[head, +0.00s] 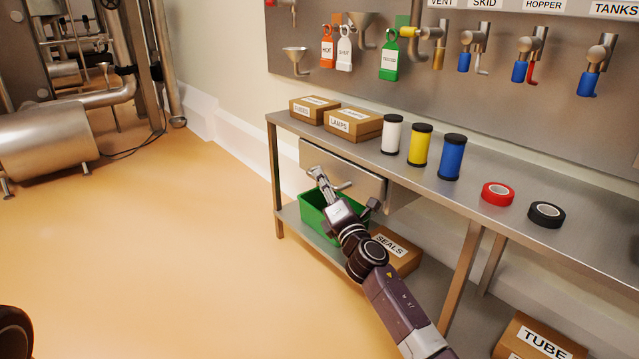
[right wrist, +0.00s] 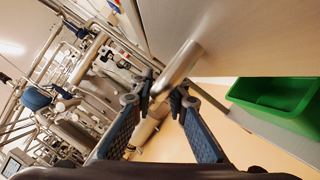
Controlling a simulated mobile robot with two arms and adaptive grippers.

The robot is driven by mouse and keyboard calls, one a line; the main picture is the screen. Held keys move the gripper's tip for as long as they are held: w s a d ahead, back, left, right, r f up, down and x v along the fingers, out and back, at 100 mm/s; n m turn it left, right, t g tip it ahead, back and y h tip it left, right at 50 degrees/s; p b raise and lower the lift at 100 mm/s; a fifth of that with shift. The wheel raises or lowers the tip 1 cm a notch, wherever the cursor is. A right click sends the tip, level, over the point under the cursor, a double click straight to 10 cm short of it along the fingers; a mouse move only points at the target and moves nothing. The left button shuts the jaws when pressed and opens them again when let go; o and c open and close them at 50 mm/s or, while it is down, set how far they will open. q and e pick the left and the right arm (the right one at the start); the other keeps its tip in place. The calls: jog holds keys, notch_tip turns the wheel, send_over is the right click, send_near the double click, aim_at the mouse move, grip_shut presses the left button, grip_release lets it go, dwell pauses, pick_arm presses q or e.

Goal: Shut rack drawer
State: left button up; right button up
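The rack drawer (head: 364,181) hangs under the steel bench top at its left end. Its front stands out from the bench edge and part of its right side shows, so it is partly open. A bar handle (head: 343,186) runs along its front. My right gripper (head: 319,171) is at the left part of the handle. In the right wrist view, the metal handle bar (right wrist: 183,64) passes at the fingertips of my right gripper (right wrist: 161,90); the fingers are parted, and I cannot tell whether they press on it. My left gripper is not in view.
A green bin (head: 314,214) and a SEALS box (head: 402,254) stand on the lower shelf below the drawer. Boxes, spools and tape rolls (head: 497,194) sit on the bench top (head: 470,178). The floor to the left is clear.

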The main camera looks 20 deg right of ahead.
jog(key=o, duration=0.3)
jog(key=shift+d+f, duration=0.1)
jog(key=v, duration=1.2)
